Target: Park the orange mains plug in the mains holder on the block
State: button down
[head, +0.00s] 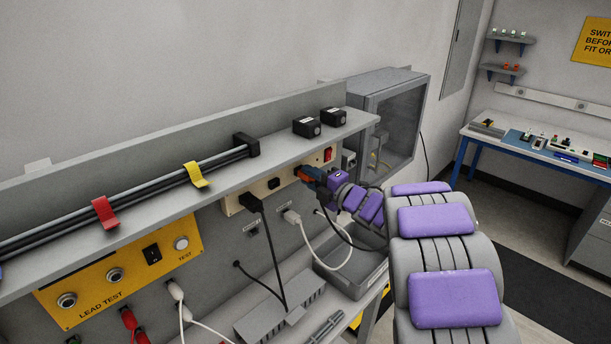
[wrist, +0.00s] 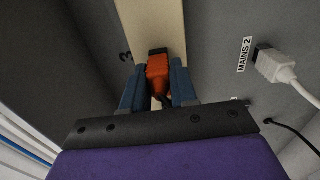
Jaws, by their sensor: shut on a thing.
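The orange mains plug (wrist: 158,66) is held between the two blue fingers of my gripper (wrist: 160,88). Its front end is at a dark socket in the beige socket strip (wrist: 150,18); I cannot tell whether it is seated or just touching. In the head view my gripper (head: 313,179) reaches the right part of the strip (head: 237,204), with the orange plug (head: 303,172) at its tip. Beside it in the wrist view, a white plug (wrist: 274,66) sits at the panel by a MAINS 2 label (wrist: 244,54). I cannot make out which fitting is the mains holder.
A black plug (head: 250,202) with a hanging cable is left of my gripper on the strip. The shelf (head: 220,191) runs above, carrying two black boxes (head: 307,127). A grey tray (head: 350,280) and loose cables lie below. A grey cabinet (head: 395,110) stands behind right.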

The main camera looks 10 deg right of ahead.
jog(key=shift+s+d, duration=0.1)
jog(key=shift+s, duration=0.05)
jog(key=shift+b+v, duration=0.45)
jog(key=shift+v, duration=2.05)
